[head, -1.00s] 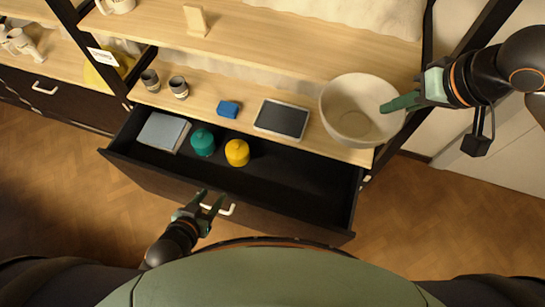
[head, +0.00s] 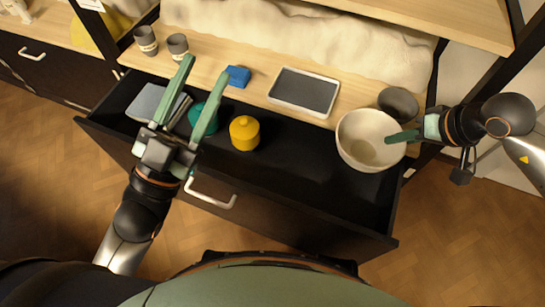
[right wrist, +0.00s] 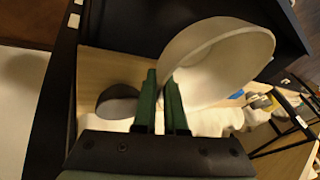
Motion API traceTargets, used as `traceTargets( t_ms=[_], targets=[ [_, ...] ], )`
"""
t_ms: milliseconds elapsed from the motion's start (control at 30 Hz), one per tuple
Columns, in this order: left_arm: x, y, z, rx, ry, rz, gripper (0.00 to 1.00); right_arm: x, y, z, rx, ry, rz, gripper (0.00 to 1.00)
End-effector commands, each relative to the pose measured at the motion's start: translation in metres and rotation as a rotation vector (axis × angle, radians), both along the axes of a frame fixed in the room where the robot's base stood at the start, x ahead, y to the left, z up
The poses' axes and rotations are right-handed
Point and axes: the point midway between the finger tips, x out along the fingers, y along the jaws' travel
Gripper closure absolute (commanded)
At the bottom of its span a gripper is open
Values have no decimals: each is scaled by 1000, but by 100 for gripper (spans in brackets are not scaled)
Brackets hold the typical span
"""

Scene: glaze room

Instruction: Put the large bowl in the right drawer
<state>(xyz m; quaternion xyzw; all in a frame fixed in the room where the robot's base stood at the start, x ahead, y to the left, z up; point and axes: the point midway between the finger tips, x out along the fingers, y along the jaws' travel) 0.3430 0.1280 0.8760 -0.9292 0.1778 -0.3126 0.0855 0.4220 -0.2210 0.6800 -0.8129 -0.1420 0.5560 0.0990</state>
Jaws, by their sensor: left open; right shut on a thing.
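The large bowl (head: 362,140), cream-coloured, hangs upright over the right end of the open right drawer (head: 290,165), overlapping the shelf's front edge in the head view. My right gripper (head: 404,136) is shut on its right rim. In the right wrist view the bowl (right wrist: 225,65) appears tilted, its wall by the fingers (right wrist: 162,105). My left gripper (head: 204,80) is open and empty above the drawer's left part, partly covering a teal jar (head: 197,115) and a grey-blue box (head: 150,102). A yellow jar (head: 244,133) stands in the drawer's middle.
On the shelf are two dark cups (head: 146,40), a blue block (head: 237,76), a dark tray with a pale rim (head: 303,91) and a dark grey bowl (head: 398,103). The drawer floor right of the yellow jar looks clear. A shut drawer (head: 30,60) is at far left.

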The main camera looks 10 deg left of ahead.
Motion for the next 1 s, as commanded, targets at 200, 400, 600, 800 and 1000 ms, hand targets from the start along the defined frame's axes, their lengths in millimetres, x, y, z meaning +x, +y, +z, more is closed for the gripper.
traceTargets(
  t_ms=[200,400,600,800,1000],
  targets=[
    [-27,-5,11,-9,-170,-40,50,3,-6,-48,1,-5,1,100],
    [-35,-5,19,-12,-213,-50,50,4,-7,-54,0,-7,1,100],
    [-35,-6,15,-14,-209,-53,50,3,-6,-65,2,-4,1,100],
    [-34,-7,-3,-26,-195,-66,50,2,-6,-117,3,1,-1,100],
    [-33,-9,-21,-24,-185,-71,50,3,-6,-169,4,-2,-1,100]
  ],
)
